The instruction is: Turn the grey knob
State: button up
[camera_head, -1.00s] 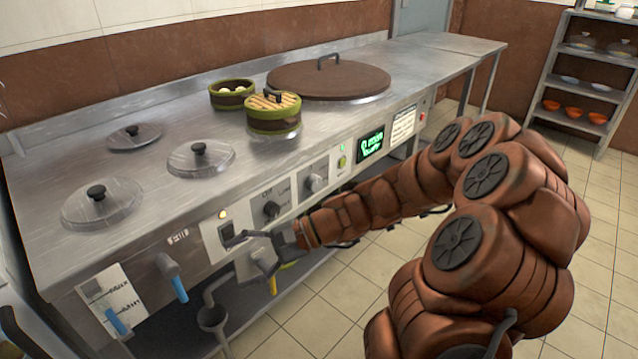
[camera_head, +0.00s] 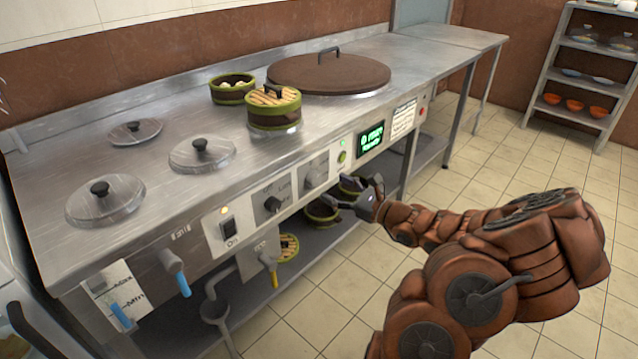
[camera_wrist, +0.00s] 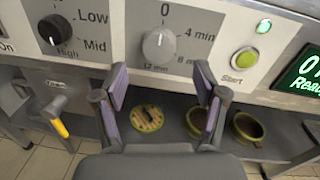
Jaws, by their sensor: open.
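The grey knob (camera_wrist: 159,46) is on the white front panel in the wrist view. It has a pale pointer mark, and 0, 4 min, 8 min and 12 min are printed around it. My gripper (camera_wrist: 161,74) is open and empty, its two purple-padded fingers below and to either side of the knob, not visibly touching it. In the head view my gripper (camera_head: 355,192) is in front of the counter's front panel, near its lower edge.
A dark knob (camera_wrist: 55,29) marked Low, Mid, High is to the left. A green Start button (camera_wrist: 245,58) and a green display (camera_wrist: 303,75) are to the right. A yellow-handled valve (camera_wrist: 60,128) hangs below left. Several bamboo steamers sit on the shelf below.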

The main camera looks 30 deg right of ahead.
aim_at(318, 180)
jog(key=shift+b+x, duration=0.6)
jog(key=shift+x, duration=2.2)
jog(key=c, duration=1.1)
jog(key=shift+a, duration=0.25)
jog(key=shift+c, duration=0.2)
jog(key=shift+d+r+p, duration=0.1)
jog(key=shift+d+p, duration=0.05)
jog(key=shift+p, duration=0.45)
